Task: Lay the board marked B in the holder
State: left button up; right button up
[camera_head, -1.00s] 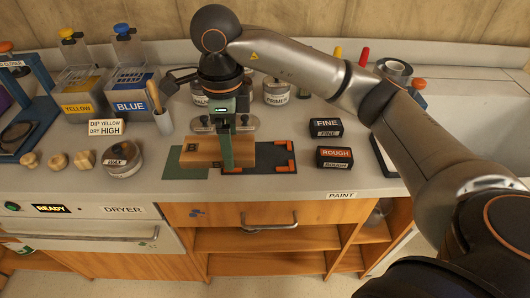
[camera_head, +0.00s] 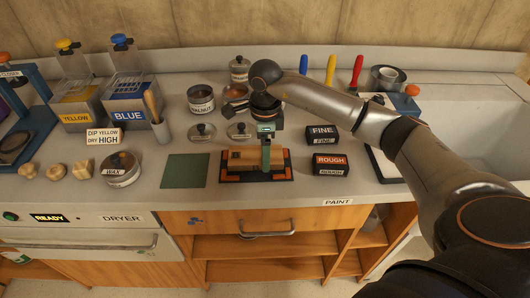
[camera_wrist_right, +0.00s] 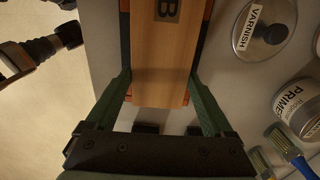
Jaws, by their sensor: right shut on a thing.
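The board marked B (camera_head: 242,158) is a light wooden block; its letter B shows in the right wrist view (camera_wrist_right: 168,50). It is inside the outline of the holder (camera_head: 228,178), a dark base with orange corners. I cannot tell whether it rests fully on the base. My right gripper (camera_head: 266,160) points down, with its green fingers shut on the board's long sides; they also show in the right wrist view (camera_wrist_right: 160,92). The gripper and arm hide part of the board. My left gripper is not in view.
A bare green mat (camera_head: 185,171) lies left of the holder. FINE (camera_head: 322,135) and ROUGH (camera_head: 331,164) blocks stand to the right. Behind are the WALNUT can (camera_head: 201,100) and lidded pots. The WAX tin (camera_head: 121,170) is at the left. The counter's front edge is close.

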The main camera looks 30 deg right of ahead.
jog(key=shift+f, duration=0.85)
jog(key=o, duration=1.3)
notch_tip(320, 180, up, 12)
jog(key=shift+r+b, duration=0.15)
jog(key=shift+b, duration=0.35)
jog(key=shift+a, duration=0.1)
